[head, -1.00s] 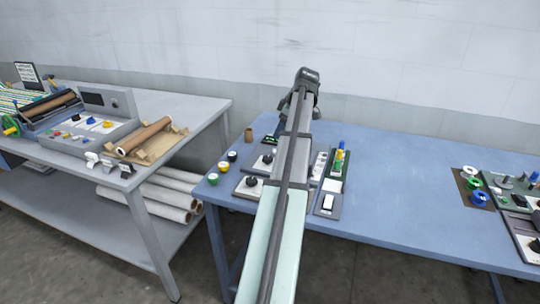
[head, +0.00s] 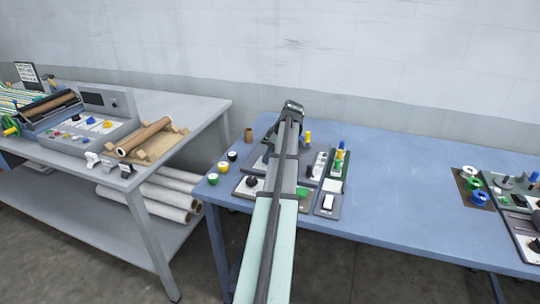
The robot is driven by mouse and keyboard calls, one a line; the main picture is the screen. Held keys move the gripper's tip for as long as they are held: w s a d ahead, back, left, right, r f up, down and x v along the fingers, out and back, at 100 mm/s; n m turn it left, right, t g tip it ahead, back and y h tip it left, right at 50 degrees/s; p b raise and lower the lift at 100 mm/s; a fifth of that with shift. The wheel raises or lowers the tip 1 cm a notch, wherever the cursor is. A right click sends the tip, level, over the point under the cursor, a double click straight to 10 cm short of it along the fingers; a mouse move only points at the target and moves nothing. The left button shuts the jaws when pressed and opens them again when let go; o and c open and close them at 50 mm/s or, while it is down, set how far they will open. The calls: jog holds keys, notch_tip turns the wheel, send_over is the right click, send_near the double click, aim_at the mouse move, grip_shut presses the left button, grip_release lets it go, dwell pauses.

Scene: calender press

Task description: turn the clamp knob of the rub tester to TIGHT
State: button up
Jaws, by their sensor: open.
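My arm reaches over a cluster of small devices on the blue table. My gripper (head: 272,131) shows only as a dark part beside the arm's far end; it is open, its fingertips mostly hidden. A black knob (head: 252,181) sits on a pale panel (head: 242,190) at the near left of the cluster. A second device (head: 257,160) behind it is mostly covered by my arm and gripper. I cannot tell which device is the rub tester, and no TIGHT mark is readable.
Green, yellow and black-topped round pieces (head: 223,168) stand left of the cluster, with a brown cup (head: 248,135) behind.

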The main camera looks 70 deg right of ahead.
jog(key=shift+w+f, duration=0.2)
jog(key=shift+f, duration=0.25)
jog(key=shift+c, duration=0.4)
jog(key=c, duration=1)
